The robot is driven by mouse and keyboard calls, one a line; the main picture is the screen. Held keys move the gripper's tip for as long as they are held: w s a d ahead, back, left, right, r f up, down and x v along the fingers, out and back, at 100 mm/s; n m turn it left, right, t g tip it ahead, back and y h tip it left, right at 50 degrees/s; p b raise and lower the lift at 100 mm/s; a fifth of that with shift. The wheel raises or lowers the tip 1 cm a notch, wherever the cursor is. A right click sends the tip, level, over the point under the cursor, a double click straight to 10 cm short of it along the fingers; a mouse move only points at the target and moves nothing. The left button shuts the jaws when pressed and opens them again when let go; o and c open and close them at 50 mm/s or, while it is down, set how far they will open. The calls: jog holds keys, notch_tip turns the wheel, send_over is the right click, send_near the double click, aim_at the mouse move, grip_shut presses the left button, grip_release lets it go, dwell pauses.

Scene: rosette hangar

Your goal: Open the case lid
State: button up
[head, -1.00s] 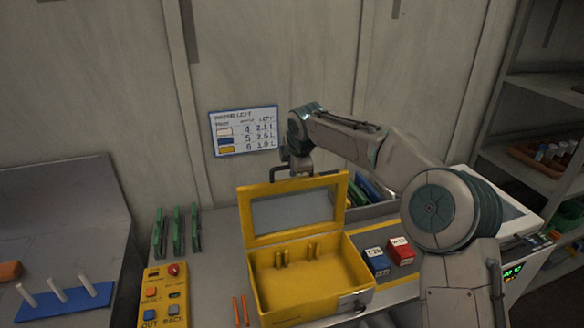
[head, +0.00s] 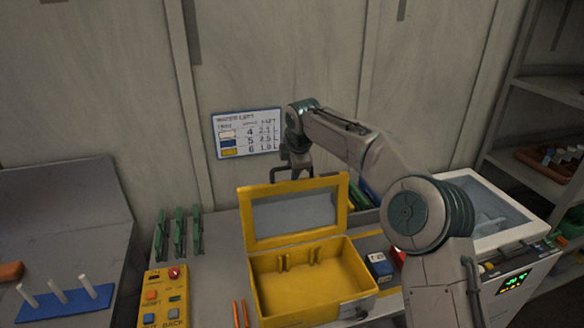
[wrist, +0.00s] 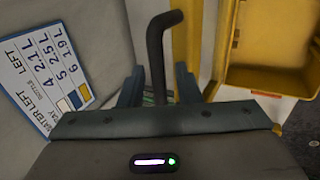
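The yellow case (head: 312,307) stands on the bench with its lid (head: 293,240) raised, standing roughly upright at the back edge. The lid has a grey window and a dark handle (head: 272,177) on its top edge. My gripper (head: 298,166) is just behind and above the lid's top edge, by the handle; its fingers are largely hidden there. In the wrist view, my gripper (wrist: 158,88) has its two blue fingers apart, with the dark handle (wrist: 156,45) showing between them. I cannot tell whether they touch it. The yellow case (wrist: 270,88) shows at right.
A yellow button box (head: 165,297) and orange sticks (head: 240,313) lie left of the case. Green racks (head: 178,235) stand behind them. The wall is close behind.

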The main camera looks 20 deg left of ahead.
jog(key=b+v, duration=0.2)
jog(key=v, duration=1.2)
jog(key=shift+f, duration=0.1)
jog(key=s+d+f+m+h+b, duration=0.15)
jog(key=s+d+m, duration=0.25)
jog(key=d, duration=0.5)
jog(key=s+d+f+m+h, duration=0.1)
jog(key=s+d+f+m, duration=0.1)
jog(key=s+d+m, duration=0.45)
jog(key=s+d+f+m+h+b, duration=0.1)
jog(key=s+d+f+m, duration=0.15)
jog(key=d, duration=0.75)
jog(key=s+d+f+m+b, duration=0.2)
jog(key=s+d+f+m, duration=1)
jog(key=s+d, duration=0.3)
jog(key=shift+s+d+f+m, duration=0.15)
jog(key=shift+s+f+m, duration=0.15)
jog(key=shift+s, duration=0.8)
